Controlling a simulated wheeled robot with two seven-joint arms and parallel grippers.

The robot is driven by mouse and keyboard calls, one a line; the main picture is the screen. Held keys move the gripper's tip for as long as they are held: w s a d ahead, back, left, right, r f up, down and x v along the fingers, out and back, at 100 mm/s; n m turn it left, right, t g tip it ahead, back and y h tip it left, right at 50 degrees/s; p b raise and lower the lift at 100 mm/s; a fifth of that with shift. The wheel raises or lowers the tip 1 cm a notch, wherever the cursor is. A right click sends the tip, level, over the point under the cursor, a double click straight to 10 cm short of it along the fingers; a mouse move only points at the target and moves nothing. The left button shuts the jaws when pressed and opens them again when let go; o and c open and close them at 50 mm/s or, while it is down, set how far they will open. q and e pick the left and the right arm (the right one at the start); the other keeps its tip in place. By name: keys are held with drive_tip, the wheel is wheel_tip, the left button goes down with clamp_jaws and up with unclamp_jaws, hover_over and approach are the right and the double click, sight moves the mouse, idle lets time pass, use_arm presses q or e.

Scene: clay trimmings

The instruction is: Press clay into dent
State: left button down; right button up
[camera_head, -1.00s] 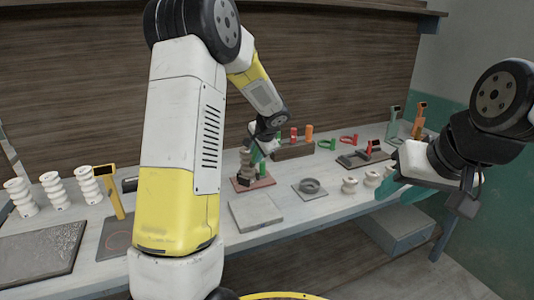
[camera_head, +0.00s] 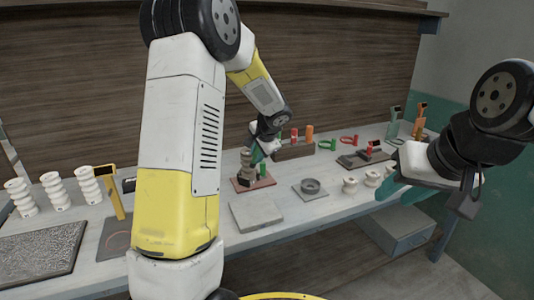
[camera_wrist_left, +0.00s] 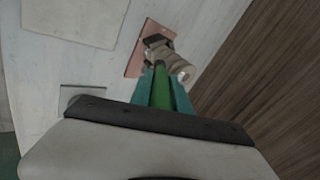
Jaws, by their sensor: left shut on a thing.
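A pale ribbed piece (camera_head: 246,160) stands on a reddish-brown board (camera_head: 243,186) in the middle of the bench. It also shows in the left wrist view (camera_wrist_left: 179,66), where it looks tilted beyond my fingertips. My left gripper (camera_head: 258,156) is beside this piece, with its teal fingers shut on a green rod (camera_wrist_left: 161,88). The rod's tip is close to the piece; I cannot tell whether they touch. Clay and a dent are too small to make out. My right gripper (camera_head: 402,188) hangs empty-looking over the bench's right front edge; its finger gap is unclear.
A grey slab (camera_head: 257,216) and a plate with a dark ring (camera_head: 310,187) lie in front. Small white spools (camera_head: 350,187) stand to the right. A holder with red and orange items (camera_head: 293,152) is behind. White ribbed pieces (camera_head: 55,190) stand at left.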

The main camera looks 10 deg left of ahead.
use_arm(q)
drive_tip(key=s+d, duration=0.1)
drive_tip(key=s+d+r, duration=0.2)
drive_tip(key=s, duration=0.1)
drive_tip(key=shift+s+r, duration=0.1)
drive_tip(key=shift+r, duration=0.1)
idle(0.3)
idle(0.5)
